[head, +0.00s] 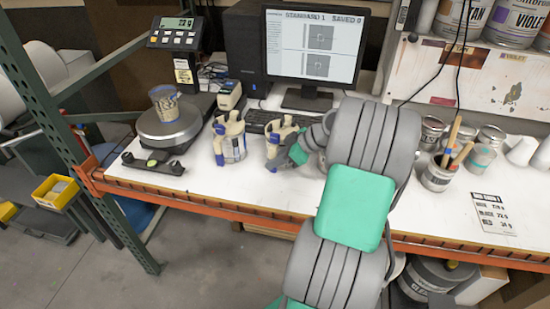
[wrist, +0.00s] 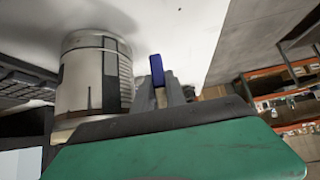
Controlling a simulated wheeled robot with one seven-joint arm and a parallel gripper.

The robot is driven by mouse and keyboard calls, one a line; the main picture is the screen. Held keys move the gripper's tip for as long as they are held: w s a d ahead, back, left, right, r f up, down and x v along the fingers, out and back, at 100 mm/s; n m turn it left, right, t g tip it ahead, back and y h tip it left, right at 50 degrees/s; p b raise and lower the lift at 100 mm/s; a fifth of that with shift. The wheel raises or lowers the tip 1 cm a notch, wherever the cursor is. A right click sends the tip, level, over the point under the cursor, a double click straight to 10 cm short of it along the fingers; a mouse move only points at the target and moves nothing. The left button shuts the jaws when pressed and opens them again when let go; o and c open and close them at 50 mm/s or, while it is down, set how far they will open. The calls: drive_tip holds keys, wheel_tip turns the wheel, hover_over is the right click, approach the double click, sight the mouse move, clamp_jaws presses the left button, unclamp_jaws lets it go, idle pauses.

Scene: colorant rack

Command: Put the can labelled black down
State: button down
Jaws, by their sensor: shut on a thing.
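My gripper (head: 287,152) is shut on a beige can with blue parts (head: 274,151), near the keyboard in the head view. I cannot tell whether its base touches the bench. Its label is not readable. In the wrist view, the green gripper body (wrist: 170,145) hides most of what I hold; a grey finger (wrist: 176,92) and a blue-tipped part (wrist: 157,70) show past it. A similar beige and blue can (head: 231,143) stands upright to the left, apart from mine. A pale can with dark label marks (wrist: 95,75) stands on the bench in the wrist view.
The white bench (head: 185,195) has some free room in front of the cans. The monitor (head: 312,47) and keyboard (head: 270,121) are behind. A brush pot (head: 438,175) and several tins are at right.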

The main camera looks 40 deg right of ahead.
drive_tip(key=c, duration=1.4)
unclamp_jaws()
drive_tip(key=shift+o, duration=0.2)
drive_tip(key=shift+r, duration=0.1)
drive_tip(key=v, duration=1.2)
drive_tip(key=shift+s, duration=0.1)
